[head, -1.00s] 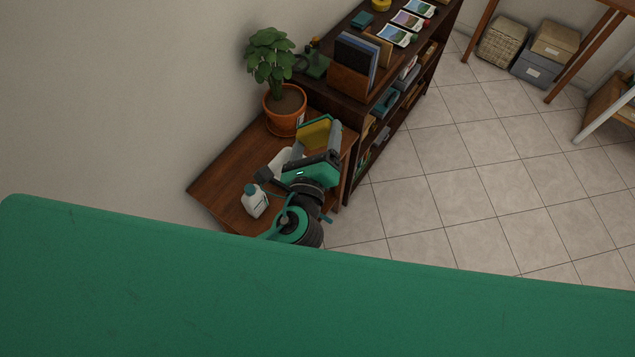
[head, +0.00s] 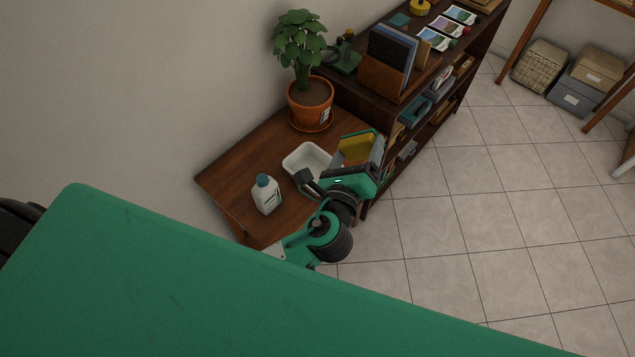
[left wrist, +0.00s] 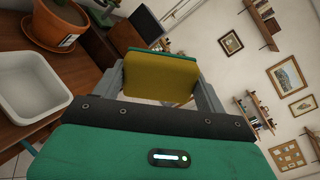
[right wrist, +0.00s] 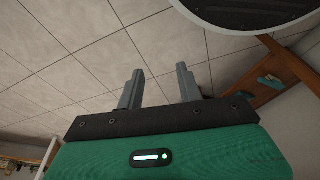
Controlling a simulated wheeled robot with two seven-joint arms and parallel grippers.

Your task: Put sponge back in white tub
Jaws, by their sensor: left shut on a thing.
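The sponge (head: 355,148), yellow with a green layer, is held by my left gripper (head: 360,150), which is shut on it. In the left wrist view the sponge (left wrist: 160,78) sits between the two fingers. The white tub (head: 306,157) stands on the low wooden table, and my left gripper is to its right and above the table. The tub (left wrist: 30,85) also shows at the left of the left wrist view and looks empty where its inside shows. My right gripper (right wrist: 158,88) is open and empty, over tiled floor in the right wrist view.
A white bottle with a blue-grey cap (head: 266,194) stands in front of the tub on the wooden table (head: 232,182). A potted plant (head: 310,98) stands behind it. A dark bookshelf (head: 440,75) adjoins at the right. Tiled floor (head: 480,200) is open to the right.

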